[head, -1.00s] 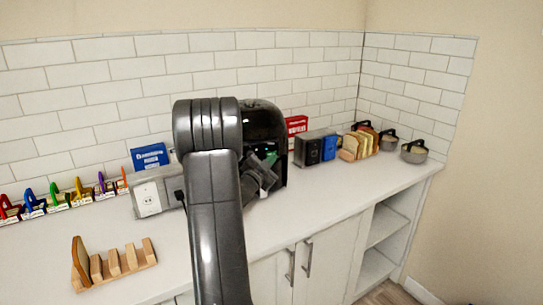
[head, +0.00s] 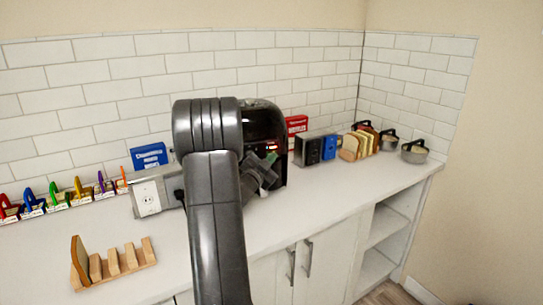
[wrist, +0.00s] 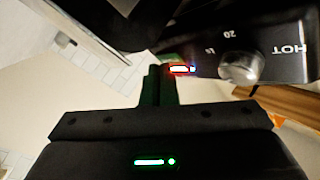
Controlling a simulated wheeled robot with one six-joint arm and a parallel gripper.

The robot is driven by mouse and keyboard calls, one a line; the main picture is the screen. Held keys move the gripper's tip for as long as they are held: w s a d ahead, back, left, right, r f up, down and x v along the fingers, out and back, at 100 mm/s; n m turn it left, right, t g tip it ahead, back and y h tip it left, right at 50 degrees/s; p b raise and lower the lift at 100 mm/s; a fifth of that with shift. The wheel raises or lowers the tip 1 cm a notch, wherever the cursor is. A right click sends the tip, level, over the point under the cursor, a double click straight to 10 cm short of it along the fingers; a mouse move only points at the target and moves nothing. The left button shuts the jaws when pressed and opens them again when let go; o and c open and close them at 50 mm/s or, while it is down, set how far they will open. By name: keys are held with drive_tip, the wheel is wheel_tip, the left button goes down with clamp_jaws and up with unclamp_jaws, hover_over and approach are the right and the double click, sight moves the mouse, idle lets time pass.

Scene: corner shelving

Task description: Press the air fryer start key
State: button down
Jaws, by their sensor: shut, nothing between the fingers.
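The black air fryer (head: 262,122) stands on the counter against the tiled wall, partly hidden behind my arm. A small red-orange light glows on its front. In the wrist view its dark panel (wrist: 282,72) shows a round knob (wrist: 240,68), the numbers 15 and 20, and the word HOT upside down. A lit key (wrist: 181,69), white with a red glow, sits left of the knob. My gripper (wrist: 160,72) is shut and empty, with its green fingertips right beside the lit key. I cannot tell whether they touch it. In the head view my gripper (head: 266,165) is at the fryer's front.
A grey box with a white outlet plate (head: 148,198) stands left of the fryer. A red box (head: 296,125), a toaster-like box (head: 308,150), bread slices (head: 350,147) and pots (head: 414,152) stand to the right. A wooden rack (head: 115,262) is at front left.

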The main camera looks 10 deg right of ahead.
drive_tip(key=shift+s, duration=0.55)
drive_tip(key=s+b, duration=0.2)
drive_tip(key=s, duration=0.1)
drive_tip(key=s+b, duration=0.1)
drive_tip(key=s, duration=0.1)
drive_tip(key=shift+d, duration=0.25)
idle(0.4)
